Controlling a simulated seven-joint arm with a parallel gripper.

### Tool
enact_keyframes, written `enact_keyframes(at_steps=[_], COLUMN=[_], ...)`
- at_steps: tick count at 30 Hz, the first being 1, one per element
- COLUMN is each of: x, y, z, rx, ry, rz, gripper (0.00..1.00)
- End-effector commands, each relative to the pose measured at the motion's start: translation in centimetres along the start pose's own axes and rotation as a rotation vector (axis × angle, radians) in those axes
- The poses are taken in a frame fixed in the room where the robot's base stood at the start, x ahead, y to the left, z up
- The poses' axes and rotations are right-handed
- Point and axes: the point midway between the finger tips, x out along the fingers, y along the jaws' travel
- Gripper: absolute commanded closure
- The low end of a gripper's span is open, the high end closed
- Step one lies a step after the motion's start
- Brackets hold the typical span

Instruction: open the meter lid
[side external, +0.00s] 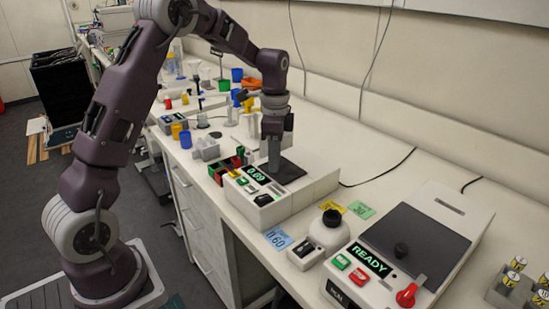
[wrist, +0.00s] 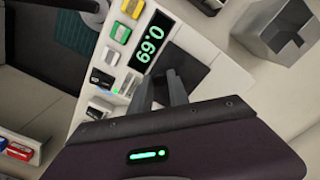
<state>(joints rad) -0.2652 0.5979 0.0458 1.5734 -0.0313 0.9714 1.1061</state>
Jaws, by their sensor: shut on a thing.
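The meter (side external: 300,195) is a white box on the bench, with a green display (side external: 256,173) reading 0.69 and a row of coloured buttons. Its dark lid (side external: 292,172) looks about flat on the top; any slight tilt is hard to tell. The lid also shows in the wrist view (wrist: 188,66) beyond my fingers. My gripper (side external: 273,166) points down at the lid. In the wrist view its fingers (wrist: 168,84) are close together at the lid, shut on what seems to be its handle. The handle itself is hidden by the fingers.
A machine reading READY (side external: 370,260), with a dark knobbed lid and a red knob, stands at the front right. Coloured racks and cups crowd the bench behind. The bench by the wall is mostly clear.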

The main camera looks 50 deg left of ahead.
Motion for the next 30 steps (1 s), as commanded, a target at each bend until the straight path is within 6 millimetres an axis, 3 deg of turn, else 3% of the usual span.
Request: enact_keyframes(at_steps=[25,30], x=[-0.1,-0.1], y=[-0.1,-2.1], z=[-0.1,-2.0], rx=[0.000,0.001], ry=[0.001,0.003], rz=[-0.003,-0.005], gripper=[1.00,1.00])
